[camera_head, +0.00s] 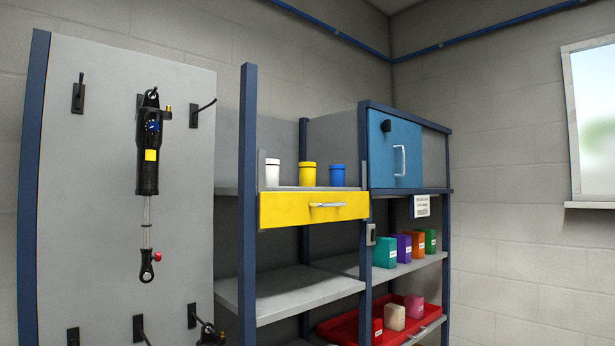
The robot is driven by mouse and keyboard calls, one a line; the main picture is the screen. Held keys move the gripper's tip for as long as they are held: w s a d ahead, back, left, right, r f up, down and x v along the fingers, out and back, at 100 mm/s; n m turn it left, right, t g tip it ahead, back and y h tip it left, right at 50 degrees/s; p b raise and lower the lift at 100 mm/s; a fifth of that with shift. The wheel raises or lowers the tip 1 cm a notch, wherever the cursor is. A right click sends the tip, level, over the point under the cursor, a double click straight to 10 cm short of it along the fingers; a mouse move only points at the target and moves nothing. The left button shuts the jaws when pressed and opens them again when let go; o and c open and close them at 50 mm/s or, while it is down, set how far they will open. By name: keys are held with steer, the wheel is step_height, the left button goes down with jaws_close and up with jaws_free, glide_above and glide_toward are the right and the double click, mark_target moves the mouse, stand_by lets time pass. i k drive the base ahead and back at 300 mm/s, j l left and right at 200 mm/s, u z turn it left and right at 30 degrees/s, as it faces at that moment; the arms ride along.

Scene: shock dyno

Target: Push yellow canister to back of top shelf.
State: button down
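The yellow canister (308,175) stands upright on the top shelf (226,191), above a yellow drawer front (315,208). It is between a white canister (272,173) on its left and a blue canister (337,176) on its right, with small gaps between them. All three stand near the front of the shelf. Part of the grey back panel shows behind them. My gripper does not show in this view.
A blue cabinet door (395,150) with a handle is right of the canisters. A blue post (248,200) stands to the left. A shock absorber (149,170) hangs on the grey panel. Coloured boxes (403,248) and a red tray (338,329) are lower right.

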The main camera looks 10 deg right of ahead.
mark_target(306, 169)
steer(key=i+l+u, duration=0.25)
steer(key=i, duration=0.3)
steer(key=i+l+u, duration=0.2)
steer(key=i, duration=0.3)
steer(key=i+j, duration=0.05)
steer(key=j, duration=0.05)
